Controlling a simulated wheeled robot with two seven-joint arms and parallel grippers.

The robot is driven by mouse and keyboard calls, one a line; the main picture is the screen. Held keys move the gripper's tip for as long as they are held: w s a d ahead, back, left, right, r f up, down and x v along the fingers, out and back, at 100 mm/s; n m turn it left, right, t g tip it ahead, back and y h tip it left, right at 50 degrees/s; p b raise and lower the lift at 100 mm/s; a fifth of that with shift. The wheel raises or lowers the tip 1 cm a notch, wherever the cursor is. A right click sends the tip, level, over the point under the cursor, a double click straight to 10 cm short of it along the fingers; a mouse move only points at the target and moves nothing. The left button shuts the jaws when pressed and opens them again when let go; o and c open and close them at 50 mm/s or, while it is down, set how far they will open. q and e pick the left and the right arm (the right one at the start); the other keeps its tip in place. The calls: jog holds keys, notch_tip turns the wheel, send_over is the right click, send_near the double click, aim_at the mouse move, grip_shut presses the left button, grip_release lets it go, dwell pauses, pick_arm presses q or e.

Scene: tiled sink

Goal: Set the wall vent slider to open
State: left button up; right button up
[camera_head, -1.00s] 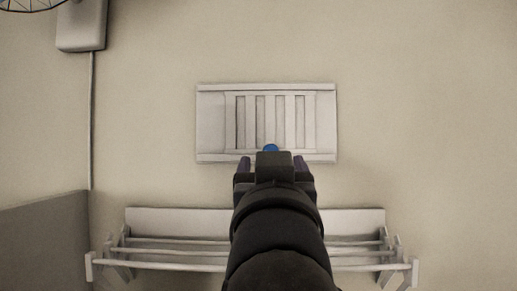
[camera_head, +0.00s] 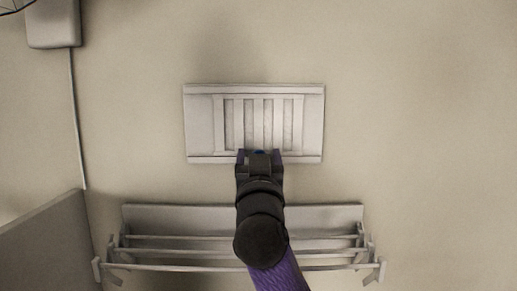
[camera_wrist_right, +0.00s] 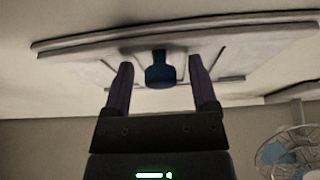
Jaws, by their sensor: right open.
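The wall vent (camera_head: 204,125) is a pale rectangular plate with upright slats and slots, fixed to the wall in the middle of the head view. In the right wrist view the vent (camera_wrist_right: 240,46) spans the top of the picture. A blue slider knob (camera_wrist_right: 160,72) sticks out from it, between the two fingers and apart from both. In the head view only a sliver of the knob shows. My right gripper (camera_head: 260,156) is open at the vent's lower edge; it also shows in the right wrist view (camera_wrist_right: 161,88). My left gripper is not in view.
A pale wall rack (camera_head: 335,216) with several rails is below the vent, partly behind my right arm. A grey box (camera_head: 53,22) with a cable hangs at upper left, above a grey panel (camera_head: 45,245). A wire fan (camera_wrist_right: 288,150) shows at lower right in the wrist view.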

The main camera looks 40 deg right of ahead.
jog(key=shift+w+d, duration=0.1)
jog(key=shift+r, duration=0.1)
grip_shut()
dwell(1.3)
